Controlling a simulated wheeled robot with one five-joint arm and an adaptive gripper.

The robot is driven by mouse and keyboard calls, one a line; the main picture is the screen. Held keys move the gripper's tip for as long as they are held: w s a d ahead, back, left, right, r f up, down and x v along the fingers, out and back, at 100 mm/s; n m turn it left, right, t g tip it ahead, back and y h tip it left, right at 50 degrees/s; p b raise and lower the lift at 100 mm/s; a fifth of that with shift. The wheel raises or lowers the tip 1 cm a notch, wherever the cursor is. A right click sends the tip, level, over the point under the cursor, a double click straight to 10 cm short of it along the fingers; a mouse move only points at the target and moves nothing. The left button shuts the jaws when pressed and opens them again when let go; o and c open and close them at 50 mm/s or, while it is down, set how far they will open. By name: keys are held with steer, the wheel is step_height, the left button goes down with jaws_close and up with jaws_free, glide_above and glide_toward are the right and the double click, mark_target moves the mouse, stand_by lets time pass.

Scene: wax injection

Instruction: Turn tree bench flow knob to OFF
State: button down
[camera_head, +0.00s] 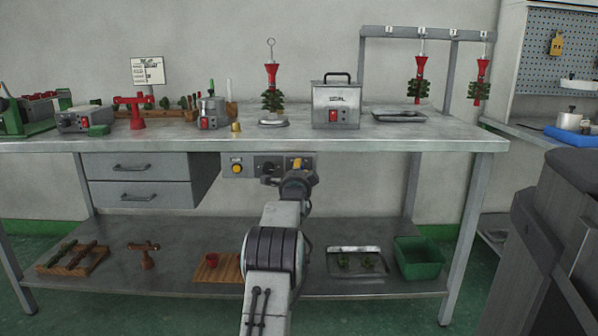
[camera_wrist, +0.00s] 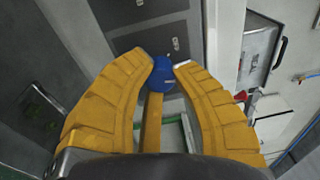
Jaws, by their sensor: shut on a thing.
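The control panel (camera_head: 253,163) hangs under the front edge of the bench, right of the drawers. In the wrist view a blue knob (camera_wrist: 162,80) sits between the tips of my yellow gripper fingers (camera_wrist: 166,67). My gripper is shut on this knob, one fingertip on each side. A yellow bar (camera_wrist: 152,122) shows below the knob, between the fingers. In the head view my gripper (camera_head: 296,164) is at the right end of the panel and hides the knob. The knob's marks and setting cannot be read.
The panel also has a yellow button (camera_head: 237,168) and a dark knob (camera_head: 269,168), close left of my gripper. The bench top (camera_head: 450,143) overhangs just above. The lower shelf (camera_head: 205,241) holds a green bin (camera_head: 420,260) and a metal tray (camera_head: 354,250).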

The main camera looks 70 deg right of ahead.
stand_by(0.3)
steer(key=c, duration=1)
jaws_free()
steer(key=shift+w, duration=0.1)
steer(key=shift+o, duration=0.2)
steer(key=v, duration=1.2)
